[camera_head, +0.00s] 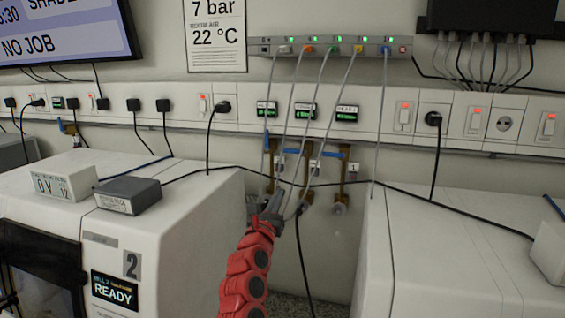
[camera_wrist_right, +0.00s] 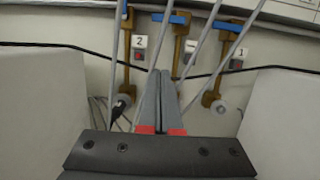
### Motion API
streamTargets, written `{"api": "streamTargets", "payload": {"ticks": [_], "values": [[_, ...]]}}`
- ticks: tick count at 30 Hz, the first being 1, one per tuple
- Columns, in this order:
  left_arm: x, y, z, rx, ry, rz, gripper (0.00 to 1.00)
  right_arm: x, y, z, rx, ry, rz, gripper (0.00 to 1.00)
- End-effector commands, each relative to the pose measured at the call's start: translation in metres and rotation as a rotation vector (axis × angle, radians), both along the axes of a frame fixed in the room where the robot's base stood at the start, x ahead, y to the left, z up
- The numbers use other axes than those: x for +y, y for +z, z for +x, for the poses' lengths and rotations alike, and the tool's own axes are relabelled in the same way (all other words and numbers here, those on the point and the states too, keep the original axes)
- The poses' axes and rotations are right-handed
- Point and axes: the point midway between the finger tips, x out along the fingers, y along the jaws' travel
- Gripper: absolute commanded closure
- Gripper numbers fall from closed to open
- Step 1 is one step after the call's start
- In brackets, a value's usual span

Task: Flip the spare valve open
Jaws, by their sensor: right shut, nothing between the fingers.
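Brass valves with blue levers hang on the wall in the gap between two white machines. In the wrist view, the left valve, tagged 2 (camera_wrist_right: 126,60), has an upright lever (camera_wrist_right: 124,9). The middle valve (camera_wrist_right: 181,50) has a sideways lever (camera_wrist_right: 170,18), and its tag seems to bear a dash; its lower part is hidden by my fingers. The right valve, tagged 1 (camera_wrist_right: 213,84), also has a sideways lever (camera_wrist_right: 228,25). My right gripper (camera_head: 268,208) is shut and empty, below and in front of the valves; it also shows in the wrist view (camera_wrist_right: 162,85). My left gripper is out of view.
Grey hoses (camera_head: 331,110) run from the manifold (camera_head: 330,46) down past the valves. A black cable (camera_head: 405,190) crosses the gap. White machines stand left (camera_head: 190,230) and right (camera_head: 450,250). A grey box (camera_head: 128,194) sits on the left one.

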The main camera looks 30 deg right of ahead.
Motion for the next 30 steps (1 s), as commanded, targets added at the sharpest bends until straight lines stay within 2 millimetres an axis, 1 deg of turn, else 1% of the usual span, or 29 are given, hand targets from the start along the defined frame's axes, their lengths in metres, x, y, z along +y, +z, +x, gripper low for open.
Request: {"api": "streamTargets", "payload": {"ticks": [5,10,13,21,23,25,27,30], "values": [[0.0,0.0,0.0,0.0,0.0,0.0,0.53,0.0,0.0,0.001,0.0,0.002,0.0,1.0],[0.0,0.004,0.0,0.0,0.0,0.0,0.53,-0.009,0.003,0.009,0.002,0.002,0.0,1.0],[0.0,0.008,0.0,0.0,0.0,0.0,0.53,-0.022,0.008,0.018,0.001,0.0,-0.001,1.0],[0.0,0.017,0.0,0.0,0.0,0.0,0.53,-0.06,0.023,0.052,-0.001,0.002,-0.003,1.0],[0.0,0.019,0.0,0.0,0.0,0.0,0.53,-0.067,0.023,0.059,0.003,0.004,-0.003,1.0],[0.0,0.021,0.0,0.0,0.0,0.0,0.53,-0.076,0.028,0.065,-0.002,0.002,-0.003,1.0],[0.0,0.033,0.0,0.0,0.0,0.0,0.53,-0.074,0.045,0.064,-0.005,0.004,0.002,1.0],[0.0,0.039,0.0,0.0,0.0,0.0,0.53,-0.074,0.055,0.064,-0.003,0.004,0.001,1.0]]}}
